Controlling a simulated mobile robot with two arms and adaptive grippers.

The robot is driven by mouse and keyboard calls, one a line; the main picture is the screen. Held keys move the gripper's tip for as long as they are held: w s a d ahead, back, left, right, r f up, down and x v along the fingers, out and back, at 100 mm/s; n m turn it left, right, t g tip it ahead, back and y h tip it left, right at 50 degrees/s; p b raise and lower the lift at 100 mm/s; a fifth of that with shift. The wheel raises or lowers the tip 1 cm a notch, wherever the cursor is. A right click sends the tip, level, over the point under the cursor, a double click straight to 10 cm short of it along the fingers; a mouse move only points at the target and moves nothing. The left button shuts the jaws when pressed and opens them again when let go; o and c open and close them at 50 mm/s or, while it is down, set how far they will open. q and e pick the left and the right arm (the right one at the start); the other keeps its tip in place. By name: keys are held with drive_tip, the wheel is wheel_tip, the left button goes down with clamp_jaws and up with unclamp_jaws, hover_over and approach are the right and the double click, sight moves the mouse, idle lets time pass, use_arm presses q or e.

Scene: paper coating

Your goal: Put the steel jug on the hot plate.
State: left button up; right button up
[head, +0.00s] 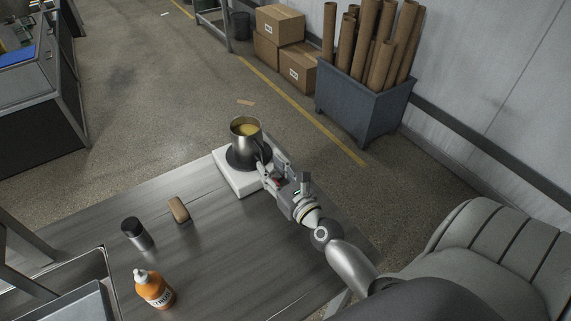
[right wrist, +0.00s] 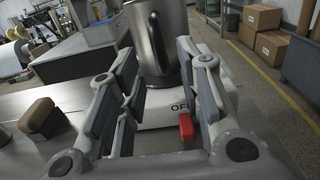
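The steel jug (head: 240,143), with yellow liquid inside, stands upright on the black disc of the white hot plate (head: 232,181) at the table's far corner. The jug (right wrist: 174,30) also shows in the right wrist view, just beyond my fingertips, its handle facing me. My right gripper (head: 267,170) is low beside the jug on the handle side. In the right wrist view, its fingers (right wrist: 162,75) are spread, with clear gaps beside the handle. The hot plate (right wrist: 160,108) shows an "OFF" label and a red switch (right wrist: 187,127) there. My left gripper is out of view.
On the table (head: 215,245) are a brown block (head: 179,210), a dark-topped jar (head: 136,233) and an orange bottle (head: 154,289). A metal tray (head: 106,265) is at lower left. Cardboard boxes (head: 280,25) and a bin of tubes (head: 350,105) stand beyond on the floor.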

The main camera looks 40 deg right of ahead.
drive_tip(key=s+b, duration=0.2)
drive_tip(key=s, duration=0.5)
drive_tip(key=shift+a, duration=0.15)
drive_tip(key=shift+r, duration=0.1)
